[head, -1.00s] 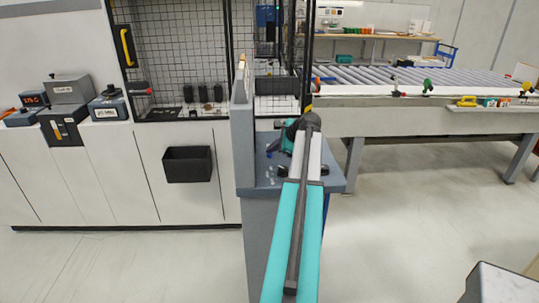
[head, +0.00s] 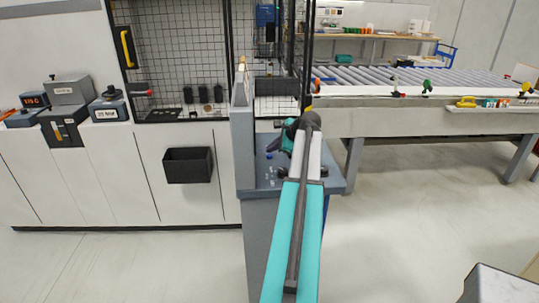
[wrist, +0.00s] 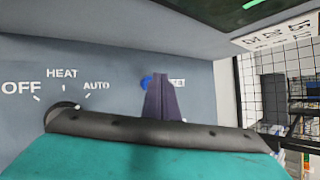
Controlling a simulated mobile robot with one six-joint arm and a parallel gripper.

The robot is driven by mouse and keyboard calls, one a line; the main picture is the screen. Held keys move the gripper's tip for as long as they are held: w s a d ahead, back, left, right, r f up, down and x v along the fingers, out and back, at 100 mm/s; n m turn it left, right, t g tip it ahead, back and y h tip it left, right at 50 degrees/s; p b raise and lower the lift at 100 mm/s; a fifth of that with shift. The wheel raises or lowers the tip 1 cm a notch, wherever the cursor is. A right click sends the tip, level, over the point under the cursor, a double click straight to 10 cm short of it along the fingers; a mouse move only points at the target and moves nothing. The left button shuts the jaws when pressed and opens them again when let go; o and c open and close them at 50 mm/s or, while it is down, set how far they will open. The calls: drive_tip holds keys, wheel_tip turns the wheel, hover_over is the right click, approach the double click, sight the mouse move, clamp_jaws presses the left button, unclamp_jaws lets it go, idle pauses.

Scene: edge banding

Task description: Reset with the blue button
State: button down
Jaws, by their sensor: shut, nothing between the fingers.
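The blue button (wrist: 147,81) is on a grey control panel (wrist: 110,50) in the wrist view, left of a white label that my gripper partly covers. My gripper (wrist: 161,80) is shut and empty, with its dark fingers pointing at the panel. The fingertips overlap the right side of the button in the picture. I cannot tell whether they touch it. In the head view my gripper (head: 273,145) is low over the grey console (head: 245,180), partly hidden by my arm.
A selector knob (wrist: 62,108) marked OFF, HEAT and AUTO is left of my gripper. A dark display edge (wrist: 240,12) is above. In the head view a roller conveyor (head: 400,76) stands to the right, and a black bin (head: 187,166) hangs on the left cabinet.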

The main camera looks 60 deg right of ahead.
drive_tip(key=shift+r, duration=0.3)
wheel_tip(320, 180, up, 5)
drive_tip(key=p, duration=0.3)
drive_tip(key=shift+p, duration=0.3)
idle(0.3)
drive_tip(key=shift+s+f, duration=0.1)
idle(0.8)
